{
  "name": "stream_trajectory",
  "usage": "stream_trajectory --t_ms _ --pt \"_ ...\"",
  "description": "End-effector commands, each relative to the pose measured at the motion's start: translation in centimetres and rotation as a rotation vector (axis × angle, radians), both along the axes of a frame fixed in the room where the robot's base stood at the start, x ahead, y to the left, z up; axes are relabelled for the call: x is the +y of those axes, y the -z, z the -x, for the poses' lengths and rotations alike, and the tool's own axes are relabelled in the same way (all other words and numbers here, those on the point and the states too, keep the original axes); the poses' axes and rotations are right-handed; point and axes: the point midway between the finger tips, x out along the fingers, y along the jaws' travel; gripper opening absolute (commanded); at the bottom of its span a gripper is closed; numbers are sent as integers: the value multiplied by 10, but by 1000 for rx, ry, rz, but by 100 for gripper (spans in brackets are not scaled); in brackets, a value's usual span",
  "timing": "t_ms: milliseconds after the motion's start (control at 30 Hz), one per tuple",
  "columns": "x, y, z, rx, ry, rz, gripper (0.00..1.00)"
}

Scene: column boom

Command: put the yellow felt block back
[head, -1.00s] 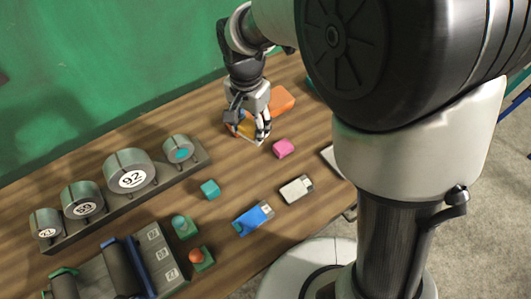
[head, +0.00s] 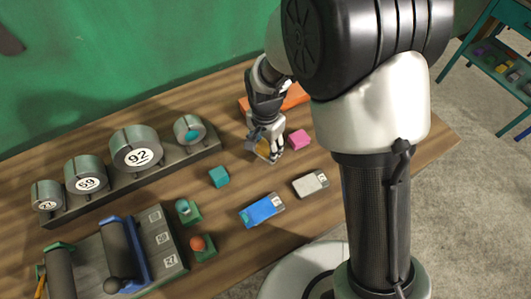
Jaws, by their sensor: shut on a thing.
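My gripper (head: 268,150) is pointed down over the wooden table, right of the middle. It is shut on the yellow felt block (head: 262,149), which shows only in part between the fingers. The fingers hide the rest, and I cannot tell whether the block touches the table. A pink block (head: 299,139) lies just right of the gripper. A teal block (head: 219,177) lies to the left and nearer.
A blue eraser-like piece (head: 262,210) and a grey one (head: 310,184) lie in front. An orange object (head: 293,97) lies behind. A rack of numbered cylinders (head: 137,150) and a tray (head: 172,264) stand left. The table's right end is clear. A teal shelf (head: 490,60) stands beyond.

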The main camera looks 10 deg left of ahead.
Motion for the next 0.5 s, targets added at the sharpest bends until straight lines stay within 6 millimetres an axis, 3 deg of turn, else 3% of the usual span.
stream_trajectory --t_ms 100,200,500 --pt "-1 23 1 5 0 2 27" --pt "0 34 1 3 0 1 27" --pt "0 34 0 1 0 0 27"
